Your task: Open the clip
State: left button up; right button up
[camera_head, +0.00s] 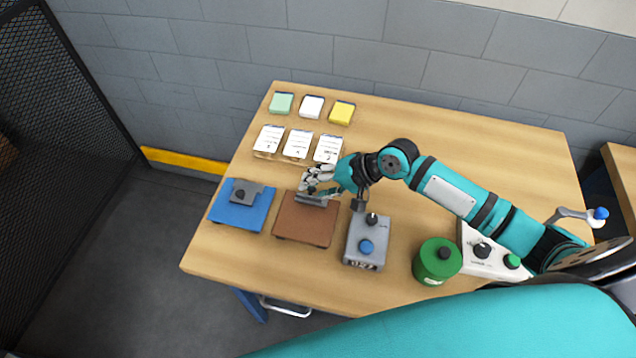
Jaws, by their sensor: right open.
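A brown clipboard-like board (303,226) lies on the table, with a grey metal clip (311,199) along its back edge. My right gripper (309,181) is over that clip, with its fingers open and very close to it. I cannot tell whether they touch. A blue board (241,215) lies to the left, with a dark grey clip-like piece (245,191) at its back edge. The gripper partly hides the back right of the brown board. My left gripper is not in view.
A grey box with a black knob and blue button (361,256) stands right of the brown board. A green canister (429,268) and a white control box (478,258) are further right. White card stacks (297,144) and coloured pads (342,112) lie behind.

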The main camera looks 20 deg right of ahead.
grip_shut()
dwell(0.3)
jog(key=shift+w, duration=0.1)
jog(key=shift+w+d+f+m+g+y, duration=0.1)
jog(key=shift+w+d+m+g+y, duration=0.15)
jog(key=shift+w+m+g+y, duration=0.25)
jog(key=shift+w+d+f+m+g+y+b, duration=0.25)
jog(key=shift+m+g+y, duration=0.15)
jog(key=shift+g, duration=0.25)
jog(key=shift+w+d+f+m+g+y+b, duration=0.2)
jog(key=shift+f+m+g+y, duration=0.1)
jog(key=shift+g+y, duration=0.3)
